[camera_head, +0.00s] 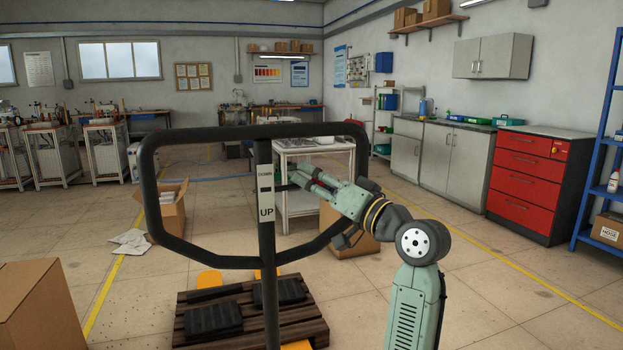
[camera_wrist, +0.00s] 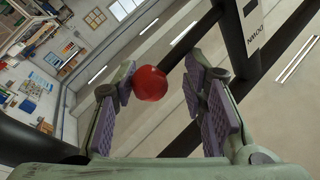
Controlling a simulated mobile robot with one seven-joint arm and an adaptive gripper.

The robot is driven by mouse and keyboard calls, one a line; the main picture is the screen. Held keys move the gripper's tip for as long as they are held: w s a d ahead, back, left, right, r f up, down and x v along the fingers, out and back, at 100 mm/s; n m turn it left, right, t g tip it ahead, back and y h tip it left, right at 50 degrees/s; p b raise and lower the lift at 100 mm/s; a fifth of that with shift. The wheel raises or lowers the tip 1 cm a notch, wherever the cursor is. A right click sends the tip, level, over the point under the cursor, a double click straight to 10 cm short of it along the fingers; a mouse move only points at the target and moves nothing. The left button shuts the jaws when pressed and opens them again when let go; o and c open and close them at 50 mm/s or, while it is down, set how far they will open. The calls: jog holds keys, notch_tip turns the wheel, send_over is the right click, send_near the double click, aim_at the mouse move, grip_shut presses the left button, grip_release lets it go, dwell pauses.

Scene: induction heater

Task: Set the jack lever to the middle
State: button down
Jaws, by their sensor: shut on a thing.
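The jack's black handle loop (camera_head: 147,200) stands in front of me. Its upright post (camera_head: 264,155) carries a label plate (camera_head: 266,195) marked DOWN above and UP below. In the wrist view the plate (camera_wrist: 254,36) is at the upper right. The jack lever's red ball knob (camera_wrist: 150,83) sits between my purple finger pads, against the left one. My gripper (camera_head: 308,180) is at the right of the post, at the plate's height, and is shut on the knob. The knob and lever shaft cannot be made out clearly in the head view, so the lever's angle is unclear.
A wooden pallet (camera_head: 300,325) with black blocks lies low beyond the handle. A cardboard box (camera_head: 345,235) and a white table (camera_head: 300,205) stand behind my gripper. A red drawer cabinet (camera_head: 525,180) is at the right.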

jog(key=shift+w+a+f, duration=0.1)
jog(key=shift+a+f, duration=0.05)
jog(key=shift+f, duration=0.35)
jog(key=c, duration=1.2)
grip_release()
jog(key=shift+o, duration=1.3)
jog(key=shift+r, duration=0.15)
jog(key=v, duration=1.2)
